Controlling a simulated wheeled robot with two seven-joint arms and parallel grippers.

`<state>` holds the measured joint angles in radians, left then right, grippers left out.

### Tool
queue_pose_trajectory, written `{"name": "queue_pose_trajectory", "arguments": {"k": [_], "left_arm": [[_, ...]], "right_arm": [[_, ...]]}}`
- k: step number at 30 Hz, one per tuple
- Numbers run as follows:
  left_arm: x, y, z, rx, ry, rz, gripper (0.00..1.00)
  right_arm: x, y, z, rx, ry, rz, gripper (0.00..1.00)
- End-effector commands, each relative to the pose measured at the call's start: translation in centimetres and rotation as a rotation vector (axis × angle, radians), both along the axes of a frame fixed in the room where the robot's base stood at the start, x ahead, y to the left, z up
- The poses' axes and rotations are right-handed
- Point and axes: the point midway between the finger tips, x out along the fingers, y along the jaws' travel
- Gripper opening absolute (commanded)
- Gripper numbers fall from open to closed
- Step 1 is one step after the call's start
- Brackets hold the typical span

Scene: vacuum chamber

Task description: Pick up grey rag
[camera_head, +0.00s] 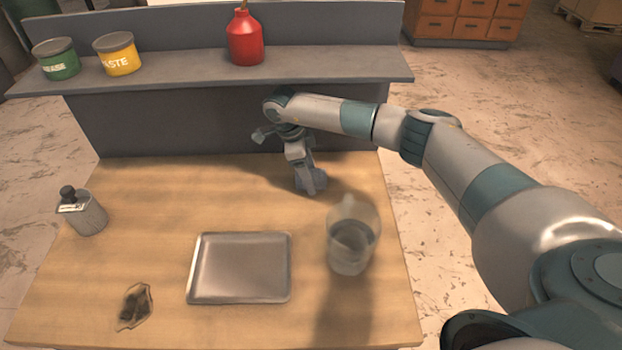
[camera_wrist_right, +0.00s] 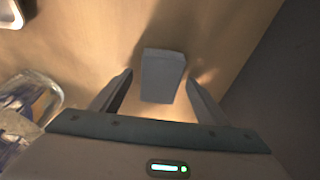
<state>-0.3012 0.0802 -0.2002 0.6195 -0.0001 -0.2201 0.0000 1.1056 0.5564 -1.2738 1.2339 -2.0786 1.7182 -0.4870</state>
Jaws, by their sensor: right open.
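The grey rag (camera_head: 316,181) looks like a small folded block with flat sides. It rests on the wooden table near the back, below my right gripper (camera_head: 305,176). In the right wrist view the rag (camera_wrist_right: 162,75) shows between the two spread fingertips of my right gripper (camera_wrist_right: 160,80). A gap shows on each side of it, so the fingers are open and not closed on it. In the head view my gripper hides part of the rag. My left gripper is not in view.
A clear jug (camera_head: 351,240) stands close in front, right of a metal tray (camera_head: 240,298). A dark crumpled item (camera_head: 134,306) and a grey canister (camera_head: 88,216) are at the left. A shelf (camera_head: 190,77) with cans and a red bottle (camera_head: 245,40) rises behind.

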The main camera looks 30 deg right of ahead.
Motion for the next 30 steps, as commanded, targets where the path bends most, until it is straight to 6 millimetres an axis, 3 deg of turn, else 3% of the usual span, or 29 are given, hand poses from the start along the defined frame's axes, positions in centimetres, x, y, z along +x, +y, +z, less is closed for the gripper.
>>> {"name": "queue_pose_trajectory", "arguments": {"k": [30], "left_arm": [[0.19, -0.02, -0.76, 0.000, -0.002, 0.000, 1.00]], "right_arm": [[0.00, -0.01, -0.48, 0.000, 0.000, 0.000, 0.69]]}}
